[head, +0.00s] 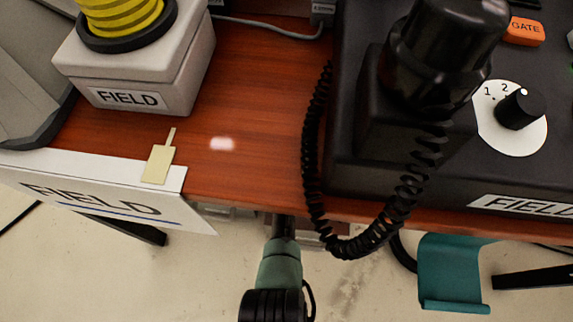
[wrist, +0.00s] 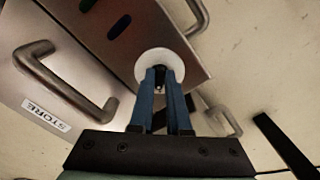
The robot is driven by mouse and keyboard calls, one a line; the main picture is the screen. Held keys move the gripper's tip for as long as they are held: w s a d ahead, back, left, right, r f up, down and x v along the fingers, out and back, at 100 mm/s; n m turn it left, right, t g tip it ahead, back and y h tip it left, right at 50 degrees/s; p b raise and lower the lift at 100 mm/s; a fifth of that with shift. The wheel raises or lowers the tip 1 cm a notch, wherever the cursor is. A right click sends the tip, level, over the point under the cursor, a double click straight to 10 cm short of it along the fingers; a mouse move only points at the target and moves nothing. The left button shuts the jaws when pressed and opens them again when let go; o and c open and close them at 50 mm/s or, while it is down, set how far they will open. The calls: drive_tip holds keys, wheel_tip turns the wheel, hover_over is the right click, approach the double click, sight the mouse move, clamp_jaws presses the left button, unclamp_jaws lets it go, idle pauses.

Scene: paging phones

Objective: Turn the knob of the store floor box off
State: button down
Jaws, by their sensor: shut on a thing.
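In the wrist view, a brushed-metal box (wrist: 130,42) has a STORE label (wrist: 46,116) near it on the left metal face. A round white dial plate (wrist: 187,62) sits on the box near its right edge. My gripper (wrist: 163,72) reaches this plate with its blue fingers close together, shut on the small dark knob (wrist: 159,78) at the plate's middle. The fingers cover most of the knob and part of the plate, so I cannot tell its setting.
Metal handles (wrist: 62,82) stand out beside the box. Above, the wooden table (head: 245,90) holds a FIELD box (head: 135,62) and a black FIELD phone unit (head: 400,165) with its own knob. A coiled cord (head: 312,150) hangs over the edge near my arm.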

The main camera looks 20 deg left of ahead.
idle(0.3)
drive_tip(key=c, duration=0.9)
unclamp_jaws()
wheel_tip(320, 180, up, 13)
drive_tip(key=p, duration=0.9)
